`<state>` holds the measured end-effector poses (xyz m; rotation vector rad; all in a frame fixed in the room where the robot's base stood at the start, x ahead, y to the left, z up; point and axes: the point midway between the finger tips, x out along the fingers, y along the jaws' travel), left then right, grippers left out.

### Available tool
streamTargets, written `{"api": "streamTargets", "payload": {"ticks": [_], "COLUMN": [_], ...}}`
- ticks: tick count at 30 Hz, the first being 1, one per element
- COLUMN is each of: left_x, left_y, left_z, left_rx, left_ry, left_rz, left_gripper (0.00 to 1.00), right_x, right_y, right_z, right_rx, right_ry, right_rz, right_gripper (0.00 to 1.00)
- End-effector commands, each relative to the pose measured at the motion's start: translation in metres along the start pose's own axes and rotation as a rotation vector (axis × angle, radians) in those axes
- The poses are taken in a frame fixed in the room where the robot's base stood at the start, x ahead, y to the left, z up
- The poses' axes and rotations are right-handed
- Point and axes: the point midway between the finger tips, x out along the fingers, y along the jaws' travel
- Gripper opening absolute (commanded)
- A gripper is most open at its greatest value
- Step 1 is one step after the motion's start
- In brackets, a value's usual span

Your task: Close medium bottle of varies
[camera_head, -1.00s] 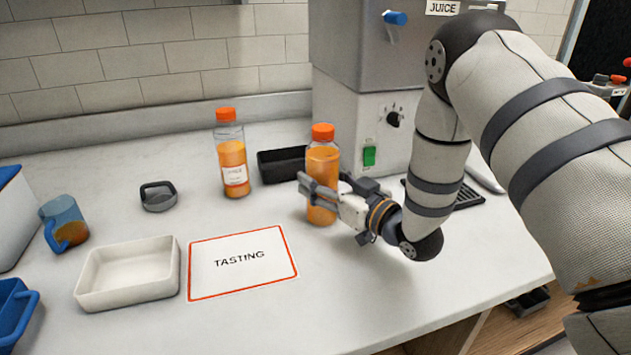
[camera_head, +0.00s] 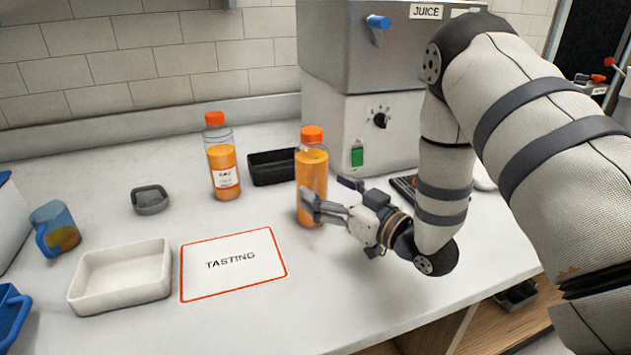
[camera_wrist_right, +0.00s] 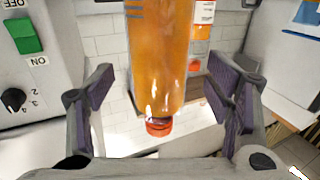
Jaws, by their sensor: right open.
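An orange juice bottle (camera_head: 312,172) with an orange cap (camera_head: 311,134) on its top stands upright on the counter in front of the juicer. In the right wrist view this bottle (camera_wrist_right: 157,60) appears upside down between the spread fingers, with visible gaps on both sides. My right gripper (camera_head: 330,198) is open beside the bottle's lower half, and one finger overlaps the bottle's lower right in the head view. A second, labelled bottle (camera_head: 223,165), also with an orange cap, stands upright farther left. My left gripper is not in view.
The juicer (camera_head: 375,130) stands behind the bottle, with a black tray (camera_head: 270,168) to its left. A tasting card (camera_head: 232,290), white tray (camera_head: 122,300), grey lid-like piece (camera_head: 150,201) and blue jug (camera_head: 54,230) lie to the left. The front counter is clear.

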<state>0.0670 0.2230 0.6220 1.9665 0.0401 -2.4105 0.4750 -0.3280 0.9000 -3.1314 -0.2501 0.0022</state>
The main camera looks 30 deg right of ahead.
Motion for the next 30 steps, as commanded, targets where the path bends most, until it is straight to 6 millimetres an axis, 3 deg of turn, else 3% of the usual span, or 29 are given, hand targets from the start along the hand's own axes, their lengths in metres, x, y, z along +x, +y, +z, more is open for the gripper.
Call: {"api": "streamTargets", "payload": {"ticks": [6,10,30], "left_x": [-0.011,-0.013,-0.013], "left_y": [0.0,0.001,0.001], "left_z": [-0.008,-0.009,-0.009], "left_rx": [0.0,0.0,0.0], "left_ry": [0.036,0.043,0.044], "left_rz": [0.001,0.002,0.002], "left_gripper": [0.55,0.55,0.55], "right_x": [-0.049,-0.066,-0.073], "right_y": [0.0,0.0,0.0], "right_z": [-0.004,-0.002,-0.001], "right_rx": [0.002,0.0,0.0], "right_ry": [0.005,0.003,0.001], "right_rz": [0.002,0.0,0.0], "right_gripper": [0.73,0.73,0.73]}}
